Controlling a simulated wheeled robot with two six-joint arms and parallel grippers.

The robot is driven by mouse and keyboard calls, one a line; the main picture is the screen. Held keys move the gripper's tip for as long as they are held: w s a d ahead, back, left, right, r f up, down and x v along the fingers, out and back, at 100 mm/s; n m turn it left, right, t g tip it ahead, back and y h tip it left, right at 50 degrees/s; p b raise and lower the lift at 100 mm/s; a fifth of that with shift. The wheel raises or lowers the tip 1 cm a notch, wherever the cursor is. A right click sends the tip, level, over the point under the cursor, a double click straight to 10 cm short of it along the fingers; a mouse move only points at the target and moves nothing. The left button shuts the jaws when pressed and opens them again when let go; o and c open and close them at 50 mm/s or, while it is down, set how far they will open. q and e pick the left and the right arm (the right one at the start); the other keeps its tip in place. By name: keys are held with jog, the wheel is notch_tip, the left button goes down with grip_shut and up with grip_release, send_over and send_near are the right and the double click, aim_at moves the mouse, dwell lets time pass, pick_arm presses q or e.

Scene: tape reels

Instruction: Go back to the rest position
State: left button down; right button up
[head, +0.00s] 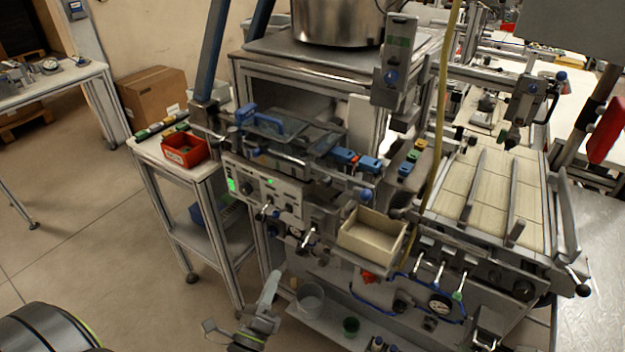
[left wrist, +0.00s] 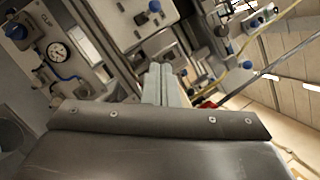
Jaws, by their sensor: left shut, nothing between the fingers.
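My left gripper (head: 271,284) is low in the middle of the head view, in front of the machine's lower part. Its pale fingers point up and are together, with nothing between them. In the left wrist view the shut fingers (left wrist: 161,84) point toward the machine front, above the dark edge of the gripper body. My left arm link shows at the lower left of the head view. My right gripper is in neither view. No tape reel can be made out clearly.
The machine (head: 262,184) with knobs and levers fills the middle. A beige bin (head: 372,237) sticks out from its front. A side table with a red bin (head: 185,150) stands to its left. A cardboard box (head: 153,95) is at the wall. The left floor is mostly clear.

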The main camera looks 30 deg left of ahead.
pick_arm(q)
jog(key=s+f+n+g, duration=0.3)
jog(key=f+n, duration=0.1)
jog(key=f, duration=0.5)
jog(key=s+f+n+g+h, duration=0.1)
jog(key=s+f+n+g, duration=0.2)
jog(key=f, duration=0.6)
jog(key=s+f+n+g, duration=0.2)
jog(key=f+n+g, duration=0.2)
jog(key=f, duration=0.6)
jog(key=s+a+f+n+g, duration=0.1)
jog(key=s+f+n+g, duration=0.4)
jog(key=s+f, duration=0.3)
jog(key=s+a+f+n+g, duration=0.1)
jog(key=s+f+n+g, duration=0.4)
jog(key=s, duration=1.2)
notch_tip(320, 180, down, 3)
jog(key=n, duration=0.2)
jog(key=shift+r+n+h, duration=0.15)
jog(key=shift+n+h, duration=0.15)
jog(key=shift+a, duration=0.1)
